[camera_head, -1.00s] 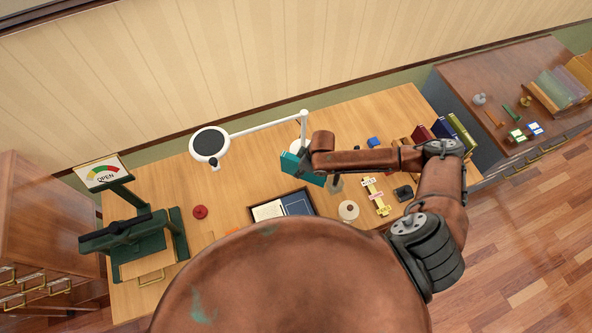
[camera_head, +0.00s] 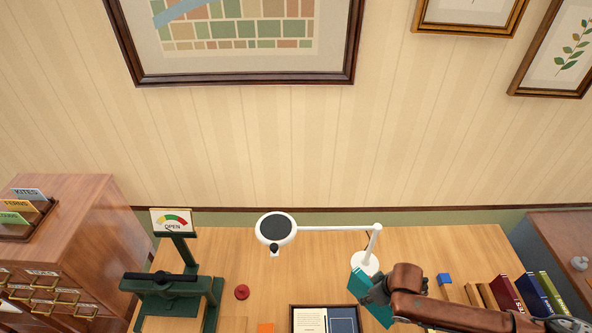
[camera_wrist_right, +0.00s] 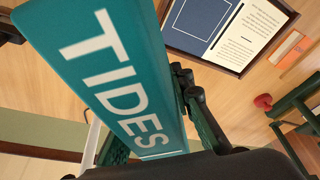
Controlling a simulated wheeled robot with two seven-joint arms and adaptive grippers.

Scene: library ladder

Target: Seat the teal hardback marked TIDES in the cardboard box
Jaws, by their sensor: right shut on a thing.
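The teal hardback marked TIDES (camera_head: 366,286) is held above the right half of the table, beside the white lamp's base. Its spine, with white TIDES lettering, fills the upper left of the right wrist view (camera_wrist_right: 105,75). My right gripper (camera_head: 384,286) is shut on this book; its dark fingers (camera_wrist_right: 190,110) lie against it in the wrist view. My left gripper is out of view. I cannot make out a cardboard box in either current view.
A white lamp (camera_head: 276,229) reaches over the wooden table. A green press (camera_head: 178,290) with an OPEN sign stands at left. A dark tray (camera_head: 293,312) sits at front centre. Several upright books (camera_head: 535,297) stand at right. Card drawers (camera_head: 75,250) flank the left.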

